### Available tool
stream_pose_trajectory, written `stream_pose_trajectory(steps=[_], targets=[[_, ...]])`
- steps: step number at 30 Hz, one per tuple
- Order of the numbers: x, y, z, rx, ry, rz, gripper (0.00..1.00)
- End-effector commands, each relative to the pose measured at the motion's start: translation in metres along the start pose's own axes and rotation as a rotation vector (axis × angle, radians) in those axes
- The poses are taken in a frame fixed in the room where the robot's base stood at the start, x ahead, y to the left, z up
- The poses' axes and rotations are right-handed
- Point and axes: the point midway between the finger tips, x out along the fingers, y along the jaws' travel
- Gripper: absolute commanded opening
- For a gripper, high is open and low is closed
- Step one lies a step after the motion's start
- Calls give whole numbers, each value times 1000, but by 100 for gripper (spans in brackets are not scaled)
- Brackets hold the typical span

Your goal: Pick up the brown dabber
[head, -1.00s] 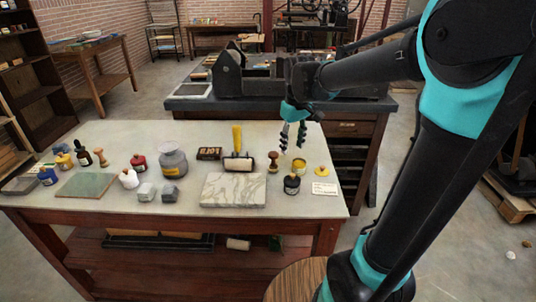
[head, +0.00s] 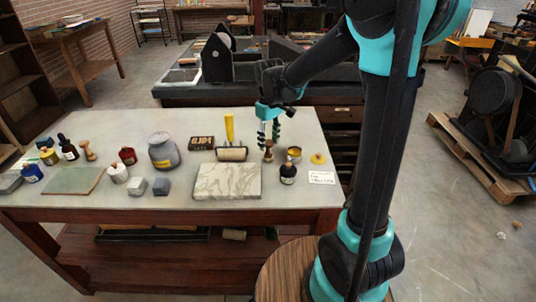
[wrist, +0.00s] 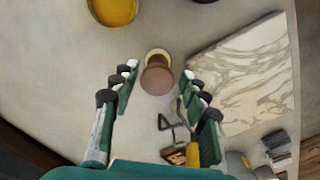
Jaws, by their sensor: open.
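A small brown dabber (head: 268,155) stands upright on the pale tabletop, between the marble slab's back right corner and a brass tin. In the wrist view the dabber (wrist: 157,80) is seen from above, with a round knob over a paler base, in line with the gap between my fingertips. My gripper (head: 269,132) is open and empty, pointing down just above the dabber. In the wrist view its fingers (wrist: 159,84) lie on either side, apart from it. My fingers partly hide the dabber's top in the head view.
A marble slab (head: 227,181), a yellow-handled roller (head: 231,153), a brass tin (head: 294,154) and a dark ink bottle (head: 288,174) stand close around. A lighter wooden dabber (head: 87,151) stands far left among bottles.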

Motion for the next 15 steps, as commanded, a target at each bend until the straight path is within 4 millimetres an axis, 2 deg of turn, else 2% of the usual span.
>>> stream_pose_trajectory(steps=[7,15], targets=[[16,1,-2,0,0,0,45],[51,2,-7,0,0,0,45]])
